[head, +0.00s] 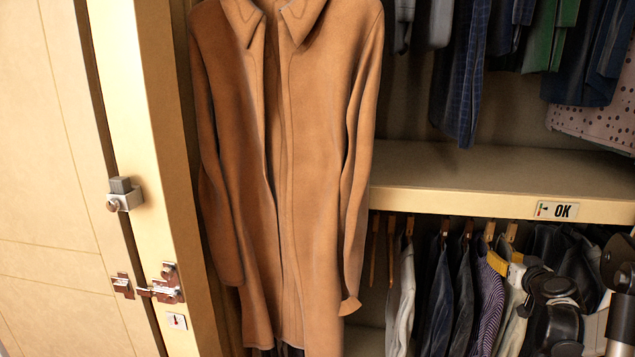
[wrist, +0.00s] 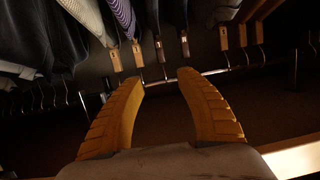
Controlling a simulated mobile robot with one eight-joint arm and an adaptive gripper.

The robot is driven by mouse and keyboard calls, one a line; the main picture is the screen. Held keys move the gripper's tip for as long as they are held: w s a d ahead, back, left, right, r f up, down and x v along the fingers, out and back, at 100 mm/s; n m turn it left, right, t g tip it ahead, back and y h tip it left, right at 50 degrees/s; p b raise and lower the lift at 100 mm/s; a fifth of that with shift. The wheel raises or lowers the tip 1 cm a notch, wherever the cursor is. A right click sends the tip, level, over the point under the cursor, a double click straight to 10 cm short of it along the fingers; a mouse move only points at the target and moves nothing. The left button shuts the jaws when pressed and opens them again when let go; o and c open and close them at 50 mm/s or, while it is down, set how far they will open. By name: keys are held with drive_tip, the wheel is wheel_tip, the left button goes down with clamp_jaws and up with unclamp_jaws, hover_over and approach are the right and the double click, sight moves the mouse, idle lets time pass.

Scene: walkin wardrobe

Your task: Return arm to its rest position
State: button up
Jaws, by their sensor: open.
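My gripper (wrist: 162,77) is open in the wrist view, with its two yellow ridged fingers apart and nothing held between them. Beyond the fingertips are a metal rail (wrist: 205,72) and wooden hangers (wrist: 139,54) with clothes. In the head view my dark jointed arm (head: 555,310) is at the lower right, in front of the lower row of hanging clothes. A yellow part near the hangers there looks like a finger of my gripper (head: 497,262). The rest of the gripper is hard to make out among the garments.
A long brown coat (head: 315,180) hangs in the middle. A shelf (head: 480,185) with an OK label (head: 562,211) runs above the lower clothes (head: 440,300). More clothes (head: 463,75) hang above it. A cream door (head: 60,180) with metal latches (head: 165,284) stands left.

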drive_tip(key=s+a+r+n+g+y, duration=0.1)
drive_tip(key=s+a+r, duration=0.15)
drive_tip(key=a, duration=0.65)
drive_tip(key=s+a+r+g+y, duration=0.15)
drive_tip(key=s+a, duration=0.25)
drive_tip(key=a, duration=0.4)
drive_tip(key=s+a+r+n+g+y, duration=0.1)
drive_tip(key=s+a+r, duration=0.2)
drive_tip(key=a, duration=0.6)
drive_tip(key=s+a+f+g, duration=0.2)
drive_tip(key=s+a, duration=0.3)
drive_tip(key=s, duration=0.7)
drive_tip(key=s+a+f+g, duration=0.2)
drive_tip(key=s+a, duration=0.4)
drive_tip(key=s, duration=0.7)
drive_tip(key=shift+f+h, duration=0.35)
drive_tip(key=shift+f, duration=0.35)
